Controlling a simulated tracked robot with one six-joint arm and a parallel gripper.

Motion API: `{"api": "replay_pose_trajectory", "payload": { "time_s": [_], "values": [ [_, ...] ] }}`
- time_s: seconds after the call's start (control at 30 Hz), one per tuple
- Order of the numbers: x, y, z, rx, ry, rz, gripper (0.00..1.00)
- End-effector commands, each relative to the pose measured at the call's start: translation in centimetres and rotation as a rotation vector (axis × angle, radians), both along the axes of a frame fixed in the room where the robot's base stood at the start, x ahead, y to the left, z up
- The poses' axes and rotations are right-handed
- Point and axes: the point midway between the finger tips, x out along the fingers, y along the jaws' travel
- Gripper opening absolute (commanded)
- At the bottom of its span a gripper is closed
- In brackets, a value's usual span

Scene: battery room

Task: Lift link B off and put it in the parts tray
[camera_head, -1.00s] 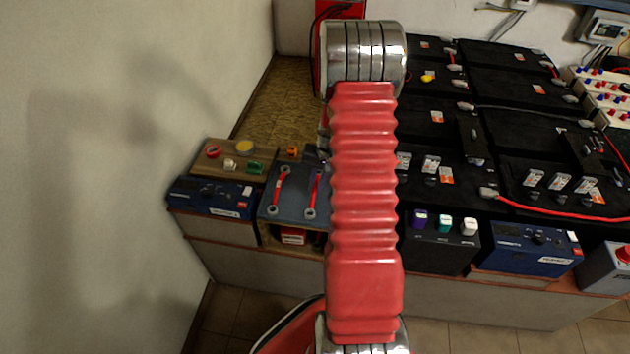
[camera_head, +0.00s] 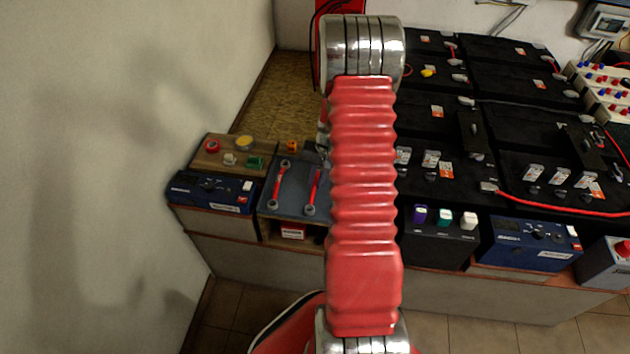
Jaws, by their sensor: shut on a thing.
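My gripper is not in view; my own red ribbed arm with its metal joints hides the middle of the picture. I cannot tell which part is link B; no label for it can be read. Large black batteries (camera_head: 530,118) fill the right side of the bench, with grey terminal caps and dark raised pieces on top.
Blue instrument boxes stand at the left (camera_head: 205,190) and right (camera_head: 528,242) front edge. Purple, teal and white-capped items (camera_head: 443,217) stand between. A red cable (camera_head: 560,209) crosses the batteries. A wall (camera_head: 120,150) closes the left.

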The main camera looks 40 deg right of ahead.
Motion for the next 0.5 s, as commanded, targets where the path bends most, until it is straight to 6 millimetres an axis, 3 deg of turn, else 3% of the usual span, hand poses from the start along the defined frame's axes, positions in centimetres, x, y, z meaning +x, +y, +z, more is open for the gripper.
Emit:
{"api": "replay_pose_trajectory", "payload": {
  "time_s": [0.13,0.17,0.5],
  "values": [
    [0.02,0.00,0.01,0.000,0.000,0.000,0.00],
    [0.02,0.00,0.01,0.000,0.000,0.000,0.13],
    [0.02,0.02,0.01,0.000,0.000,0.001,0.33]
  ]
}}
